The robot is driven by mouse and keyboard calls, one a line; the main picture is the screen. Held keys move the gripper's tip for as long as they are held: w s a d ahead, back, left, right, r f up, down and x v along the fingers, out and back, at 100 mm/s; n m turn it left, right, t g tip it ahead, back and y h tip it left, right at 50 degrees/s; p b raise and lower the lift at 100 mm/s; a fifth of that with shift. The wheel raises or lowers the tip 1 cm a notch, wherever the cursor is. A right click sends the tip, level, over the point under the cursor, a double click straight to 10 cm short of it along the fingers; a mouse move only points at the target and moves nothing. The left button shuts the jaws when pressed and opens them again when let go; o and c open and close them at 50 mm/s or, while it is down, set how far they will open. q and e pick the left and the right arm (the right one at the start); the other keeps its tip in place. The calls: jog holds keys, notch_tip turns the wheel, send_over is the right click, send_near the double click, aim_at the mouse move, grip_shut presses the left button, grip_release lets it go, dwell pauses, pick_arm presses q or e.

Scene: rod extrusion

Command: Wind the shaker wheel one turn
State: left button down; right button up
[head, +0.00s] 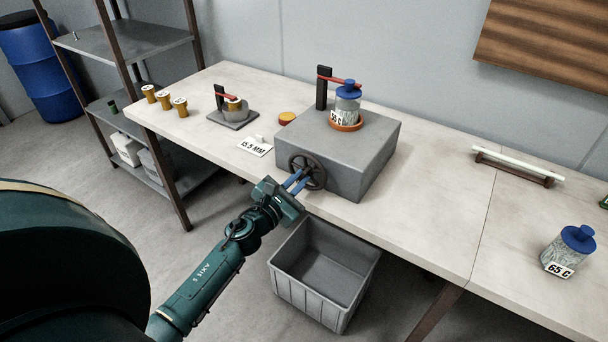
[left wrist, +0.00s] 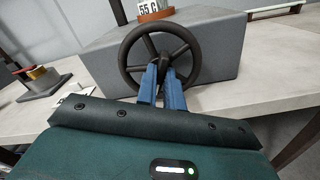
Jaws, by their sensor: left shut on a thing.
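The shaker is a grey box (head: 335,138) on the bench, with a dark spoked wheel (head: 308,171) on its front face. The wheel also shows in the left wrist view (left wrist: 133,70). My left gripper (head: 301,179) reaches the wheel with its blue fingers, which also show in the left wrist view (left wrist: 163,82). The fingers are shut on a part of the wheel near its middle; the exact grip is partly hidden. A jar with a blue lid (head: 347,100), labelled 55 C, stands in an orange ring on the box, under a red clamp arm (head: 338,81). My right gripper is not in view.
A second blue-lidded jar (head: 572,250), labelled 65 C, stands at the bench's right. A white rod (head: 517,163) lies on a brown rack. A small clamp stand (head: 234,112), a 15.5 MM card (head: 255,147) and several amber vials (head: 164,99) are left. A grey bin (head: 325,275) stands below the wheel.

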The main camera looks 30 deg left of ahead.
pick_arm(q)
jog(key=shift+m, duration=0.5)
jog(key=shift+f+m+b, duration=0.1)
jog(key=shift+m+b, duration=0.35)
jog(key=shift+m, duration=0.55)
jog(key=shift+m+b, duration=0.3)
jog(key=shift+m, duration=0.4)
jog(key=shift+m, duration=0.4)
jog(key=shift+m, duration=0.9)
